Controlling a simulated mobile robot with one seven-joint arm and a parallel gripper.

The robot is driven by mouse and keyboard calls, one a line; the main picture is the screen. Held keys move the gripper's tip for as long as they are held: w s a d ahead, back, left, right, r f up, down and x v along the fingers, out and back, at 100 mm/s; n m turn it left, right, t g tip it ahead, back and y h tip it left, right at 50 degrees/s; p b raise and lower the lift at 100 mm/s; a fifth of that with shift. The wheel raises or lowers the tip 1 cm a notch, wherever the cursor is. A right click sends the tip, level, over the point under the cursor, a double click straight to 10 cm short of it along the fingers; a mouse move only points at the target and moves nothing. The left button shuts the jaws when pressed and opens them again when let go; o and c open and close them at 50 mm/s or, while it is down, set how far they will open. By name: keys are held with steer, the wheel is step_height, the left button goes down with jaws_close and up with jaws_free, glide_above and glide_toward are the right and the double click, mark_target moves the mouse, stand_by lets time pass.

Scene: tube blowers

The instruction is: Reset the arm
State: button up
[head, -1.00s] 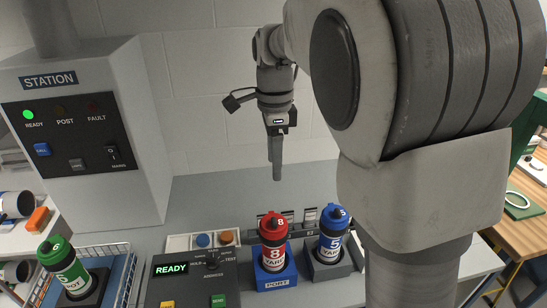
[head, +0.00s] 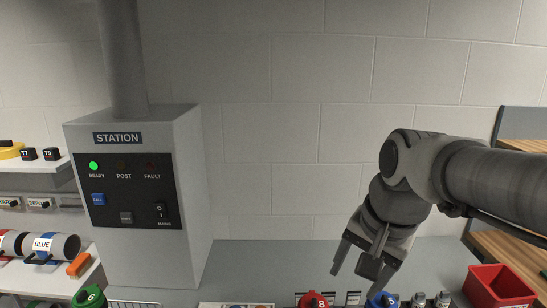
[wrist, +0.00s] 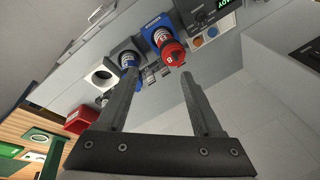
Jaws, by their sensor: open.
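My arm reaches in from the right in the head view. My gripper (head: 352,275) hangs at its end, fingers pointing down and left, above the back of the bench. In the wrist view my gripper (wrist: 159,76) has its fingers spread with nothing held between them. Beyond the fingers, a red canister marked 8 (wrist: 172,52) stands in a blue port, with a blue canister (wrist: 129,60) in a grey holder beside it. In the head view only the tops of the red canister (head: 315,299) and blue canister (head: 383,299) show at the bottom edge.
The grey station box (head: 140,190) stands left with its green READY light lit. A red bin (head: 497,287) is at the lower right. A shelf (head: 35,167) and horizontal canisters (head: 45,246) are at the far left. The wall behind is bare, with free space between station and arm.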

steer(key=s+d+f+n+t+h, duration=0.1)
steer(key=s+f+n+t, duration=0.1)
steer(key=s+n, duration=0.5)
steer(key=shift+s+f+b, duration=0.4)
steer(key=shift+s+f, duration=0.25)
steer(key=shift+f, duration=0.05)
steer(key=shift+a, duration=0.1)
stand_by(0.8)
